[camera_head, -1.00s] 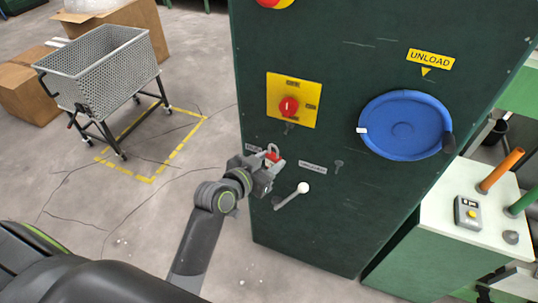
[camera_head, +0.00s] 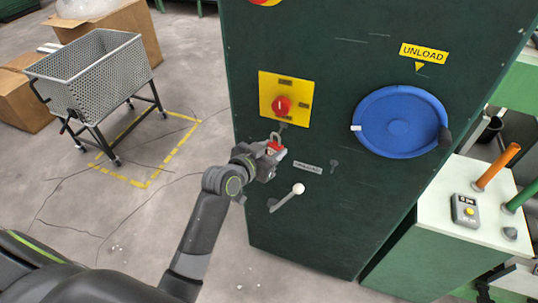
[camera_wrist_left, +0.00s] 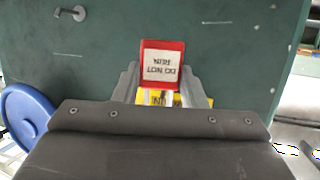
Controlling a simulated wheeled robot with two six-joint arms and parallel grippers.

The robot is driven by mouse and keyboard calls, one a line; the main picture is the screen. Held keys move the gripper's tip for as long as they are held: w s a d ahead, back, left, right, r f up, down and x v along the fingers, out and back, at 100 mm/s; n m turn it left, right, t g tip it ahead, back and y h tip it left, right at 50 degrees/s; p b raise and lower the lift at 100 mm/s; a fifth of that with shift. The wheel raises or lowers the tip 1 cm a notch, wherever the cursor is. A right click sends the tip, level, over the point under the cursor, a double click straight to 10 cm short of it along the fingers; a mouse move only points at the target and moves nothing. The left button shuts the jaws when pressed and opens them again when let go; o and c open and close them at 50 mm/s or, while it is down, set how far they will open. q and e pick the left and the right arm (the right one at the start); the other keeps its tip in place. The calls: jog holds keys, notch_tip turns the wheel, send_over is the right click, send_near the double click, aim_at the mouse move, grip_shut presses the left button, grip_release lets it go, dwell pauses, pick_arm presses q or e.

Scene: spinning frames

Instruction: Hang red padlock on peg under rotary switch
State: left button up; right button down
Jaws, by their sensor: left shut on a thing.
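My left gripper (camera_head: 270,155) is shut on the red padlock (camera_head: 275,147), in front of the green cabinet. The padlock's shackle points up, just below the yellow plate. In the left wrist view the padlock (camera_wrist_left: 162,48) shows a white label with upside-down text, between the fingers of my left gripper (camera_wrist_left: 162,82). The red rotary switch (camera_head: 282,106) sits on the yellow plate above. A small peg (camera_head: 284,125) shows at the plate's lower edge, close above the shackle. I cannot tell whether shackle and peg touch.
Another peg (camera_head: 334,163) stands to the right, also in the left wrist view (camera_wrist_left: 76,13). A white-knobbed lever (camera_head: 298,189) is just below my gripper. A mesh cart (camera_head: 95,75) stands at left.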

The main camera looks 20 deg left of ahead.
pick_arm(q)
jog(key=shift+w+f+b, duration=0.2)
jog(key=shift+w+b, duration=0.45)
jog(key=shift+w, duration=0.95)
jog(key=shift+w+f+b, duration=0.35)
jog(key=shift+w+f, duration=0.1)
jog(key=shift+w, duration=0.2)
jog(key=o, duration=1)
jog(key=shift+d, duration=0.1)
jog(key=shift+c, duration=0.2)
jog(key=shift+o, duration=0.6)
jog(key=shift+d, duration=0.1)
